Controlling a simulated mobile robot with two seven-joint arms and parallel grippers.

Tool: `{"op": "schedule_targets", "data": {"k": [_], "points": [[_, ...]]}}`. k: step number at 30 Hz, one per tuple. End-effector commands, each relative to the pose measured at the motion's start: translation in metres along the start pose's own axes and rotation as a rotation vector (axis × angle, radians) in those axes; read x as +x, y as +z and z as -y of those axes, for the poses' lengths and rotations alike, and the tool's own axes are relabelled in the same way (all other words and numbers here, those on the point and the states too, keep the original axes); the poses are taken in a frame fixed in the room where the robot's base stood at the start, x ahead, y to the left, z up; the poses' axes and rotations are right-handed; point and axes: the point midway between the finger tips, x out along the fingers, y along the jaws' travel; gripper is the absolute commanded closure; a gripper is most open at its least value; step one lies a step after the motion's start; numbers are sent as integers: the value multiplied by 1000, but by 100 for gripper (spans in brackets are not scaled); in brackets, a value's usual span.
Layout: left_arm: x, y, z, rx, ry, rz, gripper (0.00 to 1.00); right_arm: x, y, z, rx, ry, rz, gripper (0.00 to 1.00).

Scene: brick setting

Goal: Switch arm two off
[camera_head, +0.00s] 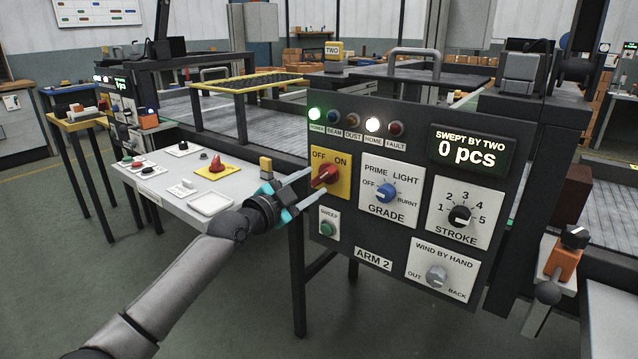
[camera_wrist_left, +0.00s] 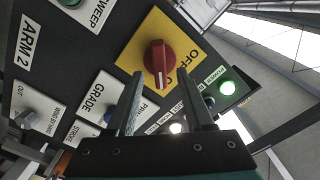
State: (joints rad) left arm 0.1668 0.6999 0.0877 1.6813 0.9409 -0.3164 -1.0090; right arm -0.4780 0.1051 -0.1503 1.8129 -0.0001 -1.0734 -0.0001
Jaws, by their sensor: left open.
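The ARM 2 panel (camera_head: 372,259) carries a red rotary knob (camera_head: 325,176) on a yellow OFF/ON plate (camera_head: 344,188). In the head view the knob's handle slants up to the right, toward ON. The green POWER lamp (camera_head: 315,114) is lit. My left gripper (camera_head: 317,183) is open at the knob, one finger at its upper left and one below it. In the left wrist view the red knob (camera_wrist_left: 158,62) shows ahead, between the open fingertips (camera_wrist_left: 159,76). I cannot tell whether they touch it. My right gripper is not in view.
The green SWEEP button (camera_head: 327,229) is just below the yellow plate, and the blue GRADE knob (camera_head: 387,193) is to its right. The display (camera_head: 471,151) reads 0 pcs. A grey side table (camera_head: 165,183) with another red knob (camera_head: 216,164) stands left of the panel.

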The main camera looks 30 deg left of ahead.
Motion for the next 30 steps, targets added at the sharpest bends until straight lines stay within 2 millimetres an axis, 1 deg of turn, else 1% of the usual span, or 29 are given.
{"op": "schedule_targets", "data": {"k": [3,9,15,22,23,30], "points": [[14,0,0,-2,-2,-2,48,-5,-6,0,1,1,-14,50],[28,0,0,-2,-1,-1,48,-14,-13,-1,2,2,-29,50],[34,-1,0,0,0,-1,48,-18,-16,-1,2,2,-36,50],[34,-1,0,0,0,-1,48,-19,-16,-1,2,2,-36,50],[34,-1,0,0,0,-1,49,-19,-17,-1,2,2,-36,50],[34,-1,0,0,0,-1,76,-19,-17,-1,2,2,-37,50]]}}
